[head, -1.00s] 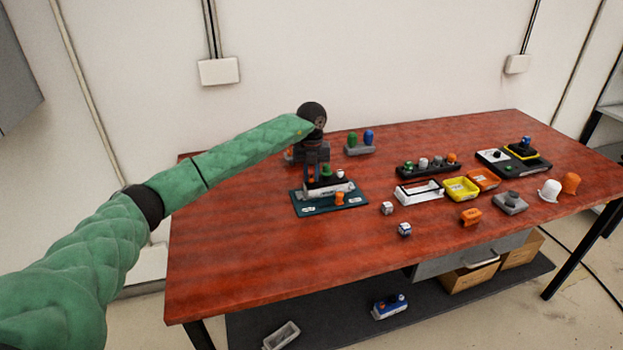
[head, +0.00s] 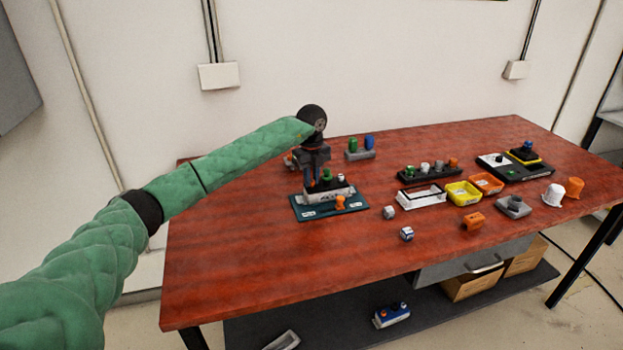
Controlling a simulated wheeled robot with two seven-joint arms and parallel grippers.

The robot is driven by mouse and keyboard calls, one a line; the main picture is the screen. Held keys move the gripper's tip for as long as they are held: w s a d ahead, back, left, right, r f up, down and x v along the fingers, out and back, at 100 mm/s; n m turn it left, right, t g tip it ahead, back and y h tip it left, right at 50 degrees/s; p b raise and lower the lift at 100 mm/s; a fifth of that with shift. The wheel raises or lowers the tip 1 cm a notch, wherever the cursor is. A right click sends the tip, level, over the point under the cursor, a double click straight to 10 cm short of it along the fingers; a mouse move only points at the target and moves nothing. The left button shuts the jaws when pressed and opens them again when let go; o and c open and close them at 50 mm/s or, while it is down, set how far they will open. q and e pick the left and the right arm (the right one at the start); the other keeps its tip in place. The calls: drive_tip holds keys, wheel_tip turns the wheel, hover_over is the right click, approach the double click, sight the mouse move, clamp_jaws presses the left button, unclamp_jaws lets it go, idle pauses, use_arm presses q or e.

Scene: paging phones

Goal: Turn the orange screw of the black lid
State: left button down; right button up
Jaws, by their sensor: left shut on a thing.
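The black lid (head: 328,187) sits on a white box (head: 322,197) on a teal mat (head: 300,212) at the left of the table. A green screw (head: 326,174) and a white one (head: 341,178) stand on the lid. My left gripper (head: 311,182) points down at the lid's left end and is shut on the orange screw there, which its fingers mostly hide. An orange knob (head: 340,202) stands on the mat in front of the box. My right gripper is not in view.
A grey block with green and blue knobs (head: 361,152) stands behind. To the right are a black strip with knobs (head: 428,172), a white frame (head: 421,196), yellow (head: 463,193) and orange trays (head: 487,184). The table's front left is clear.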

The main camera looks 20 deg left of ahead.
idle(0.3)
use_arm(q)
drive_tip(key=c, duration=1.3)
unclamp_jaws()
